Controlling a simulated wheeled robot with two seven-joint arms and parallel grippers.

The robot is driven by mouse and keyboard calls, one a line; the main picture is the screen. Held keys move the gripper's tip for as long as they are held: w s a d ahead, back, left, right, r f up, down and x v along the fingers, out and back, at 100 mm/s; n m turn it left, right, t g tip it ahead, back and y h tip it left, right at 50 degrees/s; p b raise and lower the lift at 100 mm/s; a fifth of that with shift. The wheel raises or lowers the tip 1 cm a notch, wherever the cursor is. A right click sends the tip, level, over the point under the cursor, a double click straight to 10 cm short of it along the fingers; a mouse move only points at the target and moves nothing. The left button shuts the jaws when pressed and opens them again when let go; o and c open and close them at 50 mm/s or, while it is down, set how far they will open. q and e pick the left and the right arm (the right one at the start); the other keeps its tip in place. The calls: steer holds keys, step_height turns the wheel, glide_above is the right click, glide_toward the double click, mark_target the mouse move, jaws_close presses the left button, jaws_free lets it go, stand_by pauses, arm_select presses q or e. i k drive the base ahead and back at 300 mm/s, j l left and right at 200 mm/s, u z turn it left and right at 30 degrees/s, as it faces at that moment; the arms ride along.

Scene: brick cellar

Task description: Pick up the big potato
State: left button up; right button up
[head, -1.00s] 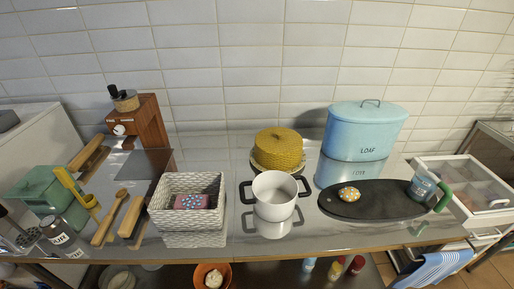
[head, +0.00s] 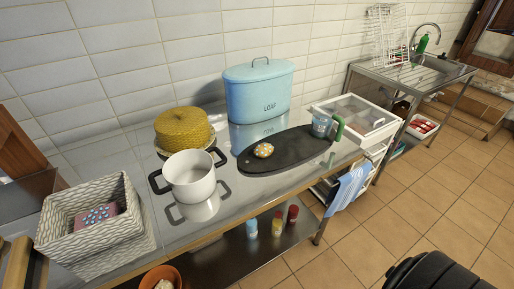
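I cannot make out a big potato for certain in the head view. An orange bowl (head: 149,277) at the bottom edge, on the lower shelf, holds a pale lump (head: 165,285), cut off by the frame and too small to identify. A small rounded orange item with pale spots (head: 263,150) lies on the black oval board (head: 285,157) on the counter. Neither of my grippers is in view.
On the steel counter stand a woven basket (head: 92,243) with a patterned pink box, a white pot (head: 189,180), a yellow woven dome (head: 182,128), a blue LOAF bin (head: 258,92) and a mug (head: 321,125). Bottles stand below. Tiled floor (head: 400,225) lies open at right; a black ridged object (head: 435,274) is at bottom right.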

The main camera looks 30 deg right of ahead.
mark_target(263, 150)
steer(key=l, duration=1)
steer(key=i+l, duration=0.1)
steer(key=l, duration=0.9)
